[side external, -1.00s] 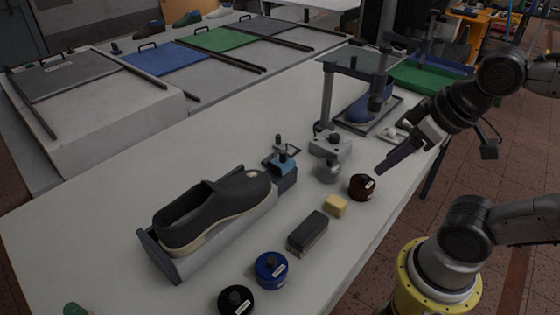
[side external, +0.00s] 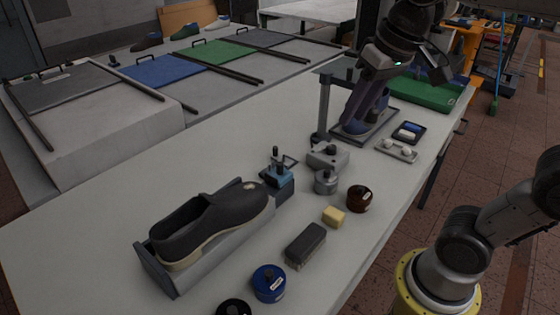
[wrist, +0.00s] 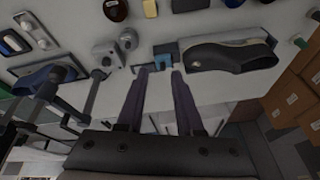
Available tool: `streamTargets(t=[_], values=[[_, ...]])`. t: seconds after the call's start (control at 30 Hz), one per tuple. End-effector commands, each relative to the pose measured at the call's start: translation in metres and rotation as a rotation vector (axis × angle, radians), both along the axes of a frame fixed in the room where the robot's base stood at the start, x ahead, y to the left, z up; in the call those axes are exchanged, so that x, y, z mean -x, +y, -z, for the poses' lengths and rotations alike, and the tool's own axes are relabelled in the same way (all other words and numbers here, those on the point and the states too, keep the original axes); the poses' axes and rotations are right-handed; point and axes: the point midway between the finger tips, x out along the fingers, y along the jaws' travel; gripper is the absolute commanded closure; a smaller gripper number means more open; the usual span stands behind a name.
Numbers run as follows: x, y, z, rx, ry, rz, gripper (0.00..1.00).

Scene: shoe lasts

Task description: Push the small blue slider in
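The small light-blue slider (side external: 281,175) sits at the toe end of the grey cradle (side external: 190,262) that bears a dark shoe (side external: 212,222). A dark upright knob and a small frame stand on top of it. In the wrist view the slider (wrist: 166,59) shows beyond my fingertips, roughly in line with the gap between them. My gripper (wrist: 161,71) is open, its two long dark-purple fingers apart with nothing between them. In the side view my gripper (side external: 362,108) is up and to the right of the slider, over the blue shoe stand, and apart from the slider.
A grey post (side external: 325,108) and a metal clamp block (side external: 327,156) stand between my gripper and the slider. A brown jar (side external: 359,198), yellow block (side external: 333,216), dark brush (side external: 305,245) and blue tin (side external: 269,283) line the front. The table left of the post is clear.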

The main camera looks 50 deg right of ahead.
Motion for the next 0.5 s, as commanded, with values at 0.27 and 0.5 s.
streamTargets(t=[0.27,0.5], values=[[-0.101,-0.003,-0.001,-0.026,0.164,0.099,0.65],[-0.166,-0.006,0.038,-0.026,0.276,0.123,0.65]])
